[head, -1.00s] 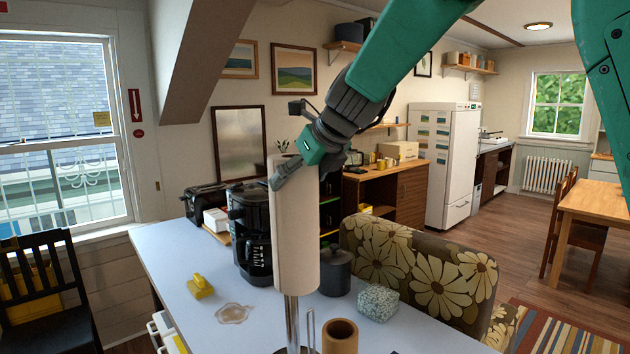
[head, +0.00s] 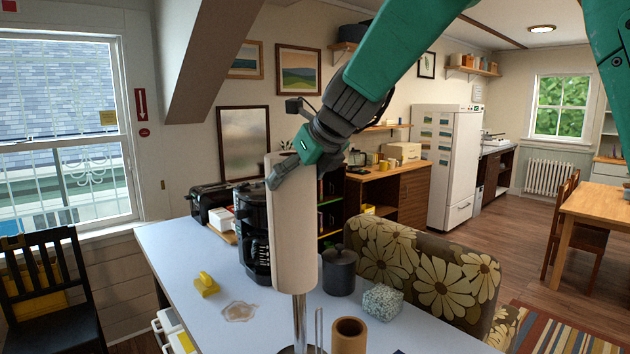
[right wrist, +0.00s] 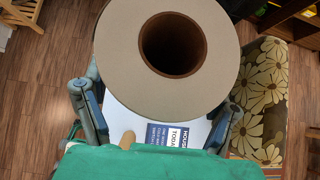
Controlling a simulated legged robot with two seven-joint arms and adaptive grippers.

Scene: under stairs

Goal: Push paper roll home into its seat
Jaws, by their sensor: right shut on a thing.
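The paper roll (head: 292,235) is a tall, pale beige cylinder in the head view, tilted slightly. My right gripper (head: 290,170) is shut on its upper part from above. The roll's lower end is around or just above a chrome post (head: 299,318) on a dark round base (head: 300,350); the post shows below it. I cannot tell how much of the post is inside the roll. In the right wrist view the roll's end (right wrist: 120,45) and dark core hole face the camera, with my gripper's fingers (right wrist: 155,115) on either side. My left gripper is not in view.
A brown cardboard tube (head: 349,338) stands right of the post. A dark canister (head: 339,274), speckled block (head: 382,302), black coffee maker (head: 256,240) and yellow item (head: 206,285) are nearby on the white table (head: 185,255). A floral sofa (head: 425,265) stands behind.

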